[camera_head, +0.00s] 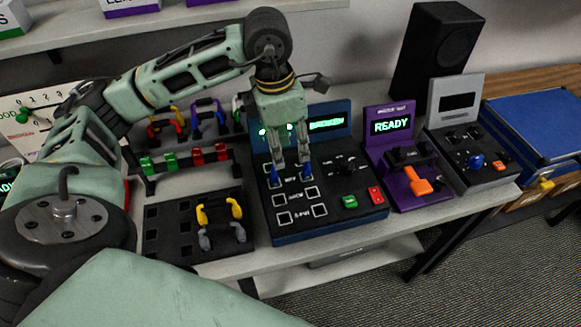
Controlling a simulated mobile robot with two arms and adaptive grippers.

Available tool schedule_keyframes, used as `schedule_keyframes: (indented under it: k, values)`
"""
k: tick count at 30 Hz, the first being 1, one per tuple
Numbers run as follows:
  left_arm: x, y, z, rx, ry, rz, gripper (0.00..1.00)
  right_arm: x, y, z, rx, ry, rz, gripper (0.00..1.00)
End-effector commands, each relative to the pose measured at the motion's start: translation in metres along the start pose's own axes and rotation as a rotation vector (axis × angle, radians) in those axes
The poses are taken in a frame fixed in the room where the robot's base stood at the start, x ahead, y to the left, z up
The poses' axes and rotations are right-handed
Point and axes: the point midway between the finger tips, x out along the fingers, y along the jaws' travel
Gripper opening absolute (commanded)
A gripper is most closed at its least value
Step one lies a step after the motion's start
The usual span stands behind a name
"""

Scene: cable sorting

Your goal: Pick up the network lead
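My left gripper (291,165) points down over the top row of sockets on the dark blue tester (345,225), whose screen reads BROKEN. A blue lead stands at that row, with one blue plug (273,176) left of the fingers and the other (308,169) right of them. I take it for the network lead, but its label is not readable. Its middle is hidden by the fingers, and I cannot tell whether they are closed on it. My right gripper is not in view.
A black tray (165,243) holds a yellow lead (219,208) and a grey lead (222,235). A rack (190,165) with green and red leads stands behind it. A purple unit (397,190) reading READY, a grey panel unit (468,160) and a blue case (535,115) stand right.

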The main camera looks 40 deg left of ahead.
Motion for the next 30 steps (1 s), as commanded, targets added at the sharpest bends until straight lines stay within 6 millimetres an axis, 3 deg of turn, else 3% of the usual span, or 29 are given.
schedule_keyframes:
  k: [12,21,30]
  values:
    - [0.053,0.004,0.001,0.002,0.0,-0.005,0.36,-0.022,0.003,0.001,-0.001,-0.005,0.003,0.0]
    - [0.059,0.004,0.002,0.002,-0.003,-0.003,0.35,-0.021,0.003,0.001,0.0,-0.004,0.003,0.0]
    - [0.059,0.004,0.002,0.002,-0.003,-0.003,0.09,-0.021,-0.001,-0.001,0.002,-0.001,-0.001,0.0]
